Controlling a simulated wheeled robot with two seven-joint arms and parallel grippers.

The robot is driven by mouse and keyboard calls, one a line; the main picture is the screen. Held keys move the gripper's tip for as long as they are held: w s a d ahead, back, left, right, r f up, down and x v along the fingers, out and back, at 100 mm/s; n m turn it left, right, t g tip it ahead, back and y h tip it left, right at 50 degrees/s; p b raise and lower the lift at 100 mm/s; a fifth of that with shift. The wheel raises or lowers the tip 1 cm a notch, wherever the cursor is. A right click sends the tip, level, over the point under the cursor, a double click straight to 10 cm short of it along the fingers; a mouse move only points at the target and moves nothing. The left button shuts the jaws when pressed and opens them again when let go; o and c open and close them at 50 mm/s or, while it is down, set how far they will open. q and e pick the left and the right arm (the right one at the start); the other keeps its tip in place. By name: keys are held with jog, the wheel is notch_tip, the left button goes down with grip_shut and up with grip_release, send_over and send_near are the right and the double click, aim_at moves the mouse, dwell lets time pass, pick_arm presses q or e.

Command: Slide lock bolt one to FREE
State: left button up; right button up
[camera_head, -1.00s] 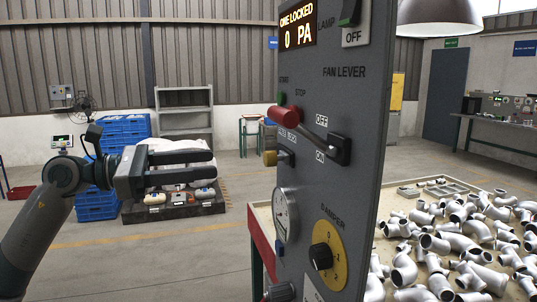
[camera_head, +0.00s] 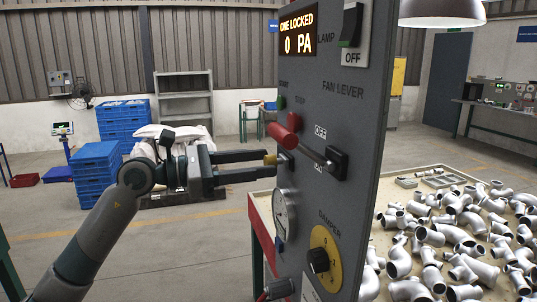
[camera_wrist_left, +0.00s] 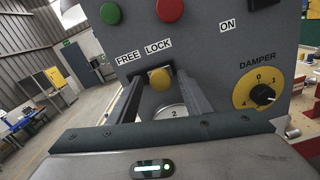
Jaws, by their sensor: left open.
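The grey control panel (camera_head: 345,120) stands upright in front of me; its display (camera_head: 298,33) reads "ONE LOCKED" and "0 PA". The lock bolt's yellow knob (camera_wrist_left: 159,79) sticks out of the panel under the LOCK label (camera_wrist_left: 158,46). The FREE label (camera_wrist_left: 127,57) is to its left in the left wrist view. In the head view the knob (camera_head: 270,159) is at the fingertips of my left gripper (camera_head: 268,165). That gripper is open, one finger on either side of the knob; I cannot tell whether either touches it. My right gripper is out of view.
The red-handled fan lever (camera_head: 284,136) sticks out just above my left fingers. A round gauge (camera_head: 285,215) sits below them, with the yellow damper dial (camera_head: 324,260) lower right. A table edge (camera_head: 259,220) adjoins the panel. Pipe castings (camera_head: 450,235) cover the table behind.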

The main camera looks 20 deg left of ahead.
aim_at(276, 162)
pick_arm(q)
jog(key=shift+p+x, duration=0.4)
jog(key=shift+x, duration=0.95)
